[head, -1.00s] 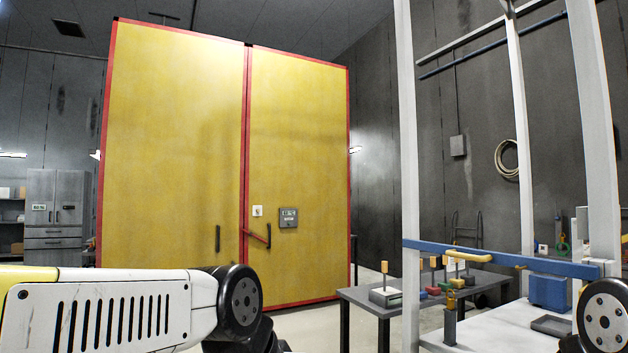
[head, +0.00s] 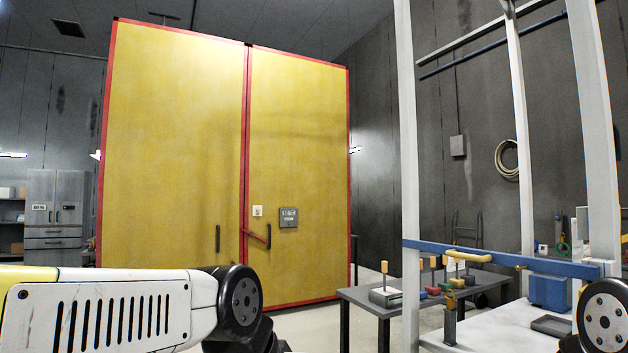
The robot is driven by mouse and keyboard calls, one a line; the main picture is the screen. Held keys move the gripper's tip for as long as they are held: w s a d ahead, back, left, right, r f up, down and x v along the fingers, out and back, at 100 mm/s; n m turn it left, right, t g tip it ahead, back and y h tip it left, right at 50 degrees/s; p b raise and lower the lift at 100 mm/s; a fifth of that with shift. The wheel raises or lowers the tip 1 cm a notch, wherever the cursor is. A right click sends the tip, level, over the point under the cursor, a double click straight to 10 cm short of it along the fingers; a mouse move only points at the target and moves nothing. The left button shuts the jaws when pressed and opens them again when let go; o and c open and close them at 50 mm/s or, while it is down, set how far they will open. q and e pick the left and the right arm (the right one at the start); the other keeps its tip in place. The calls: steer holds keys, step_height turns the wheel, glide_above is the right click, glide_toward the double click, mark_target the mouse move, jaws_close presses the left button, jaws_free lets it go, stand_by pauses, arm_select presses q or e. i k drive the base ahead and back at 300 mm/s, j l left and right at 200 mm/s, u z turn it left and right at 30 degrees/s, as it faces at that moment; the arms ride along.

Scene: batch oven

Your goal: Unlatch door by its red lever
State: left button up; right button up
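The oven's two tall yellow doors, a left door (head: 170,150) and a right door (head: 305,140), stand closed with red edging. The red lever (head: 257,239) is at the seam low on the right door, slanting down to the right. A dark vertical handle (head: 217,238) is on the left door and another dark handle is at the lever's right end. My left arm crosses the lower left, below and in front of the doors; its gripper is out of view. Only a joint of my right arm shows at the right edge, and its gripper is out of view.
A grey table (head: 365,299) with small blocks stands right of the oven. A white upright frame with a blue crossbar (head: 500,255) and a cart with a blue bin (head: 548,292) stand nearer on the right. Grey cabinets (head: 54,208) are far left. Some floor before the doors is clear.

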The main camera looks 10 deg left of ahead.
mark_target(250, 234)
steer(key=i+j+u, duration=0.6)
steer(key=i, duration=0.4)
steer(key=i+j+u, duration=0.25)
steer(key=i, duration=0.3)
steer(key=i+u, duration=0.3)
steer(key=i, duration=2.95)
steer(key=i+j+z, duration=0.1)
steer(key=i, duration=1.3)
steer(key=i+j+z, duration=0.1)
steer(key=i+z, duration=0.15)
steer(key=i, duration=0.15)
steer(key=i+j+z, duration=0.2)
steer(key=i, duration=0.2)
steer(key=i+j+z, duration=0.25)
steer(key=i+u, duration=0.1)
steer(key=i, duration=0.4)
steer(key=i+l+u, duration=0.1)
steer(key=i, duration=0.35)
steer(key=i+l, duration=0.2)
steer(key=i, duration=0.3)
steer(key=i+l+u, duration=0.15)
steer(key=i, duration=0.3)
